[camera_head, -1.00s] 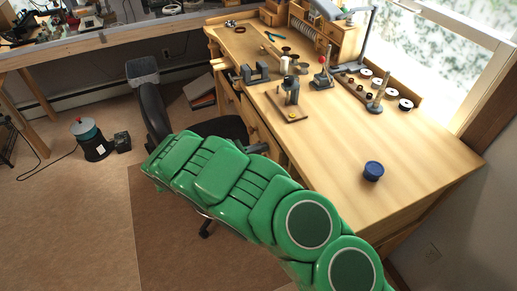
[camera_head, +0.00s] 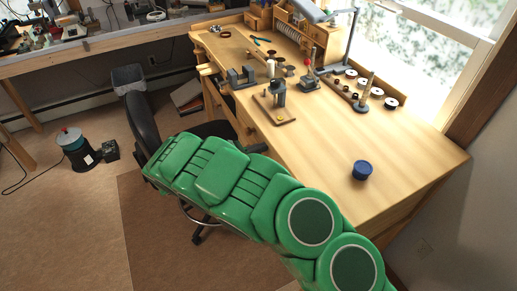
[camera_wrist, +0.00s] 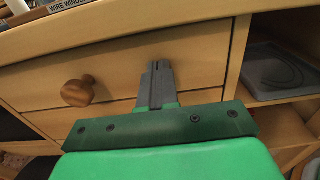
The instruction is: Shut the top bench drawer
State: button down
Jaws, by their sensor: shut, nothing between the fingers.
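The wooden bench (camera_head: 400,165) stands at right in the head view. In the wrist view the top drawer front (camera_wrist: 205,62) is pale wood with a round brown knob (camera_wrist: 78,91) at its left. My gripper (camera_wrist: 160,66) is shut and empty, its grey fingertips in front of the drawer face, right of the knob. Whether they touch the wood, and how far the drawer stands out, I cannot tell. In the head view my green arm hides my gripper and much of the bench's drawer side.
A black office chair (camera_head: 143,122) stands left of my arm, close to the bench. An open shelf with a grey tray (camera_wrist: 275,75) is right of the drawer in the wrist view. A blue jar (camera_head: 362,170) and several tools stand on the bench top. Floor at left is mostly clear.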

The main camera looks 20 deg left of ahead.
jog(key=v, duration=1.4)
jog(key=shift+r, duration=0.1)
